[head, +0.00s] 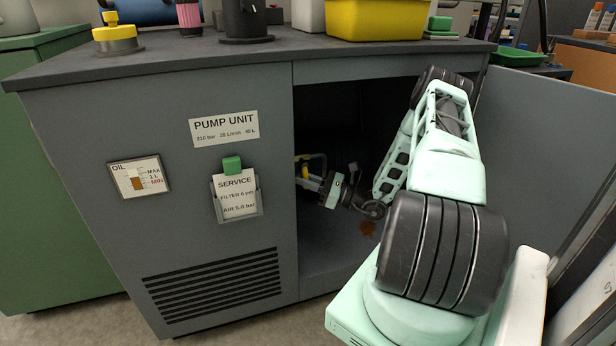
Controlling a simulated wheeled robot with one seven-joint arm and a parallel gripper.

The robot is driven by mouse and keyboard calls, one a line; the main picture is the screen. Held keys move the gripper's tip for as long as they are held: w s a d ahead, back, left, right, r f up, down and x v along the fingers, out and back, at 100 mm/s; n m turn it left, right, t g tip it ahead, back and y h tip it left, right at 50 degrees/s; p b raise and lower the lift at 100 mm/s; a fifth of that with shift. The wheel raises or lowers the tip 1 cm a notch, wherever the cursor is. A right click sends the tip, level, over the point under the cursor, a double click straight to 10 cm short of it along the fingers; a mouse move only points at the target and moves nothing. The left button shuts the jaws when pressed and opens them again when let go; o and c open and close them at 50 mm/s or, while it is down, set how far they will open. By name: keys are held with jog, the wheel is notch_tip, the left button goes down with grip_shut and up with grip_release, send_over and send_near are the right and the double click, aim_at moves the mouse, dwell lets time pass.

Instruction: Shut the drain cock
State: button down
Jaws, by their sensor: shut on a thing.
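My gripper (308,181) is inside the open bay of the grey pump unit cabinet, reaching left from the wrist. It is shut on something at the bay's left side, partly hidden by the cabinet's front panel. A yellow part (318,160), which looks like the drain cock's lever, shows at and just above the fingers. The cock's body and the exact angle of the lever are too small and dark to tell.
The cabinet (215,270) has an open door (545,150) at the right. My arm passes through the opening. A brown stain (368,228) lies on the bay floor. A yellow bin (375,27) and other items stand on top. An oil gauge (139,178) and service card (237,197) are on the front panel.

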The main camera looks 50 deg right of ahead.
jog(key=shift+a, duration=0.1)
dwell(0.3)
jog(key=c, duration=1.4)
grip_release()
jog(key=p+v, duration=0.3)
jog(key=v, duration=1.4)
jog(key=shift+f, duration=0.35)
jog(key=shift+s, duration=0.1)
